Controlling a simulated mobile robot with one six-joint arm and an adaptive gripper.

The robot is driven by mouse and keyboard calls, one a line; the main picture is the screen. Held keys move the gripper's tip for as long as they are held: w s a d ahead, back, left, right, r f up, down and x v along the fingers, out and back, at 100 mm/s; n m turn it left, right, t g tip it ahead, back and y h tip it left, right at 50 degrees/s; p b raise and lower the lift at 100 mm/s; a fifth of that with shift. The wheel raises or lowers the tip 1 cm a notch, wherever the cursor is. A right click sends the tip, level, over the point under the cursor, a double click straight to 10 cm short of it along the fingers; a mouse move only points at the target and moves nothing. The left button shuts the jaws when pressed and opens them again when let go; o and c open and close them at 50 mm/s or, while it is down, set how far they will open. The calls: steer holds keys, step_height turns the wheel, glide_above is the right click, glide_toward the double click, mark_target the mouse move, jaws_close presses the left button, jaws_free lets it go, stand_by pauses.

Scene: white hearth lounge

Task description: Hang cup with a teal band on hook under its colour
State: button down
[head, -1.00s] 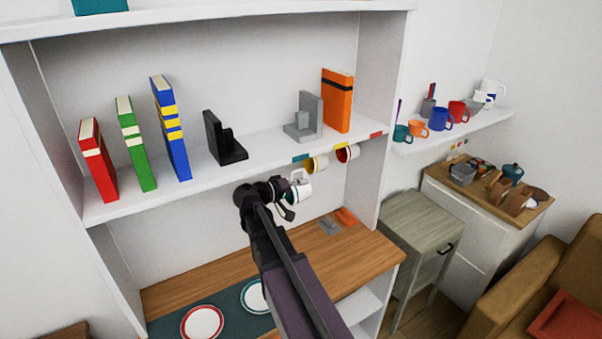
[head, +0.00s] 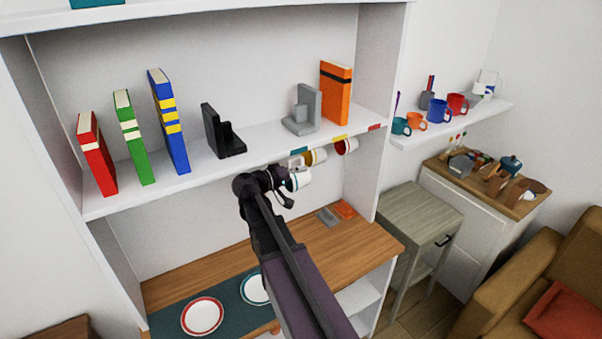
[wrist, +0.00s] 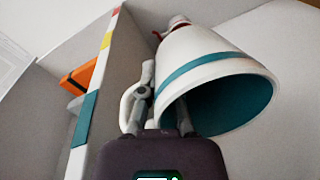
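The white cup with a teal band (head: 299,181) is in my gripper (head: 286,182), just below the shelf's front edge and close under the teal label (head: 299,151). In the wrist view the cup (wrist: 205,50) is tilted, its teal inside facing me. My gripper (wrist: 160,100) is shut on it at the handle side; the exact contact is partly hidden. The teal label (wrist: 85,118) is at left in that view. The hook under it cannot be made out. I cannot see the cup touching the shelf.
A yellow-inside cup (head: 316,157) and a red-inside cup (head: 347,146) hang just right, near the yellow label (head: 340,137) and red label (head: 375,127). Bookends and books stand above on the shelf (head: 265,145). Plates (head: 202,317) lie on the counter below.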

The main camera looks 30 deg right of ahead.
steer(key=w+f+b, duration=0.1)
steer(key=w, duration=0.9)
steer(key=shift+w+a+f+b, duration=0.2)
steer(key=shift+w+f+b, duration=0.15)
stand_by(1.4)
steer(key=shift+w, duration=0.1)
stand_by(0.8)
steer(key=c, duration=0.7)
jaws_free()
stand_by(0.4)
steer(key=shift+s+a+r+p, duration=0.15)
steer(key=shift+a, duration=1.25)
steer(key=shift+s+a+r+p, duration=0.15)
steer(key=shift+a, duration=1.2)
